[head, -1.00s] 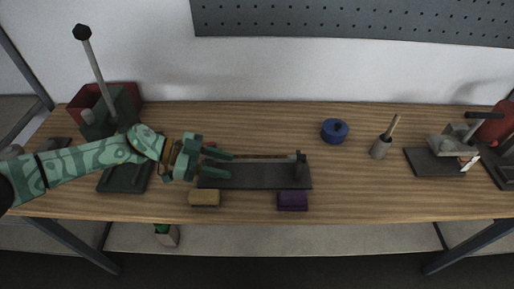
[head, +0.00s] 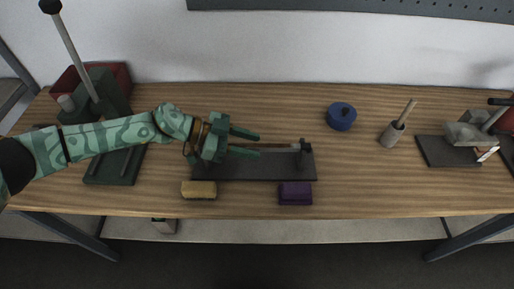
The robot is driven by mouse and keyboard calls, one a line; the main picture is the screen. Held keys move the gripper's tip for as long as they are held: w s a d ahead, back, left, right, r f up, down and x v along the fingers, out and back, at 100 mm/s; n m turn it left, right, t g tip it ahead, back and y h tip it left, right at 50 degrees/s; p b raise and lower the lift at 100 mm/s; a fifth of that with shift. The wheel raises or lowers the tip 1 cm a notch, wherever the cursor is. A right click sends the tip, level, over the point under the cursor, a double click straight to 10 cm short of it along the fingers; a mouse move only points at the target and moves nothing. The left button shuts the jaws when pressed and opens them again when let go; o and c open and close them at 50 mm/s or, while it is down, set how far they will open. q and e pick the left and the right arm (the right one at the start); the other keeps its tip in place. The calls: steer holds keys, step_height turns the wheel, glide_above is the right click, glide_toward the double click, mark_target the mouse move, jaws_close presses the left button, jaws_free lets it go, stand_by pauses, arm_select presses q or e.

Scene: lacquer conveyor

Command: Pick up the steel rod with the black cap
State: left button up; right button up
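A thin rod (head: 280,150) lies level above a dark stand (head: 240,168) in the middle of the bench. Its right end meets a short dark upright (head: 306,155); I cannot tell whether a black cap is there. My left gripper (head: 259,146) is open above the stand, with its fingers pointing right. The rod's left part shows between or behind the fingers, partly hidden by them; I cannot tell whether they touch it. At the far left, a grey steel rod with a black cap (head: 50,6) slants up from a dark green machine (head: 108,95). My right gripper is not in view.
A yellow block (head: 199,190) and a purple block (head: 295,193) lie near the front edge. A blue round container (head: 341,117), a grey cup with a wooden stick (head: 392,135) and a grey device on a dark plate (head: 450,151) are to the right. A red bin (head: 122,75) is behind the machine.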

arm_select(q)
steer(key=shift+d, duration=0.1)
steer(key=shift+r, duration=0.1)
jaws_close()
